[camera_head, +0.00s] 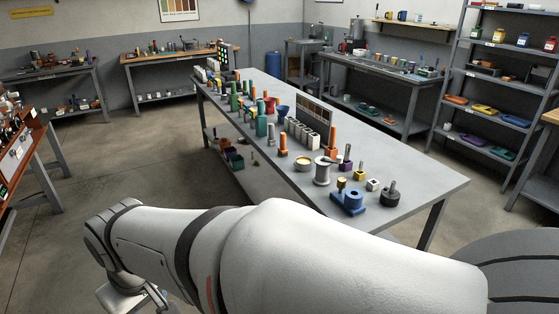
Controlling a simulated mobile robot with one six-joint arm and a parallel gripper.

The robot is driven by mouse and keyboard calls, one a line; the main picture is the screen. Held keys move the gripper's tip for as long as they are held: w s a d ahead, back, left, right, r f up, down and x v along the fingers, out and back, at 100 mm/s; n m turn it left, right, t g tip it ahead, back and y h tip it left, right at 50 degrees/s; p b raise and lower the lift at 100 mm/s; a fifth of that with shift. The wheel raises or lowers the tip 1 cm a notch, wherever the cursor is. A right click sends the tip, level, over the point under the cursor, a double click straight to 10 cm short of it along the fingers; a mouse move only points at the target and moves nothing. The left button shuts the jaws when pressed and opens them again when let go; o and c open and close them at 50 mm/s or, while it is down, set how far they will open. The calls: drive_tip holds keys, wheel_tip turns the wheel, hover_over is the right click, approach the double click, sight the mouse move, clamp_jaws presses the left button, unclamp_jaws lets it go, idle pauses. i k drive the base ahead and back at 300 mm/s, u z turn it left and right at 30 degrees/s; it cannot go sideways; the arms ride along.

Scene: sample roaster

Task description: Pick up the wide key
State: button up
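I cannot pick out the wide key; the small items on the long grey table (425,184) are too small to tell it by shape. At the table's near end stand a blue holder with a round brass piece (348,201), a dark knobbed weight (390,194), a metal spool (322,171) and several small coloured blocks with posts. My white arm crosses the bottom of the view. My gripper (140,300) is at the lower left, low and away from the table, mostly hidden by the wrist and cut by the frame edge. Its fingers cannot be made out.
A shelf rack with coloured trays (480,111) stands at the right. Workbenches line the back wall, one with an orange-brown top (150,59). A reddish wooden stand (22,165) is at the left edge. The concrete floor (130,160) left of the long table is clear.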

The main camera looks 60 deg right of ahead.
sight(393, 183)
drive_tip(key=u, duration=0.1)
drive_tip(key=k, duration=1.45)
drive_tip(key=z, duration=1.95)
drive_tip(key=i, duration=1.5)
drive_tip(key=z, duration=0.05)
